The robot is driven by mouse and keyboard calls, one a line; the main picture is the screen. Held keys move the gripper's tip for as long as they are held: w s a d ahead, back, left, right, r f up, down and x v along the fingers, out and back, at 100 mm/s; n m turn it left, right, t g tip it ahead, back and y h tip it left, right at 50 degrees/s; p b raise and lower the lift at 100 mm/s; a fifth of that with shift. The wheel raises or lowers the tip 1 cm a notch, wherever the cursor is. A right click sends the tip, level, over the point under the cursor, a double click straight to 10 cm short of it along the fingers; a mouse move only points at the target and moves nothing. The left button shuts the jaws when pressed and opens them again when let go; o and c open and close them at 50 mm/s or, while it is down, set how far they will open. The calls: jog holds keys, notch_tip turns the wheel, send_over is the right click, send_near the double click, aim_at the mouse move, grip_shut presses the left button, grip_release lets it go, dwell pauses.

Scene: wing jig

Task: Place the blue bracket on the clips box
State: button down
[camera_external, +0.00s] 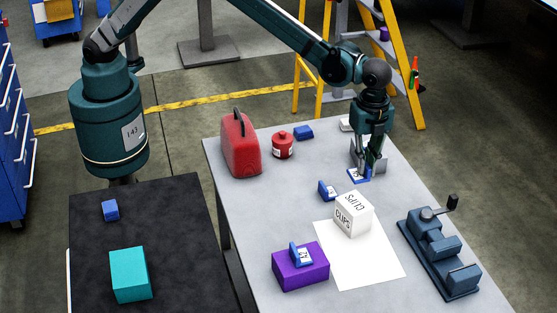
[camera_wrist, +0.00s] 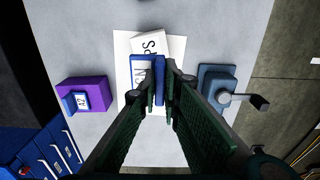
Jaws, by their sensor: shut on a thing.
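My gripper (camera_external: 367,168) is shut on a blue bracket (camera_external: 359,176) with a white label and holds it behind the clips box. In the wrist view the blue bracket (camera_wrist: 158,80) is between my fingertips (camera_wrist: 160,85) and partly covers the box. The white clips box (camera_external: 354,214) stands on a white sheet, with CLIPS lettering on its top and side. It also shows in the wrist view (camera_wrist: 174,45). In the external view the held bracket is apart from the box. How high it is above the table is hard to tell.
Another blue bracket (camera_external: 328,190) is just left of the clips box. A purple box (camera_external: 300,270) carries a labelled blue bracket (camera_external: 301,253). A dark blue vise (camera_external: 438,253) is on the right. A red can (camera_external: 241,146) and small red jar (camera_external: 283,145) stand at the back left.

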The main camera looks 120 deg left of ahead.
send_over(360, 201)
jog(key=shift+f, duration=3.1)
jog(key=shift+f, duration=0.15)
jog(key=shift+f+p, duration=0.3)
jog(key=shift+f, duration=1.45)
jog(key=shift+f, duration=0.15)
jog(key=c, duration=2.5)
grip_release()
jog(key=shift+r, duration=0.2)
notch_tip(360, 201, up, 12)
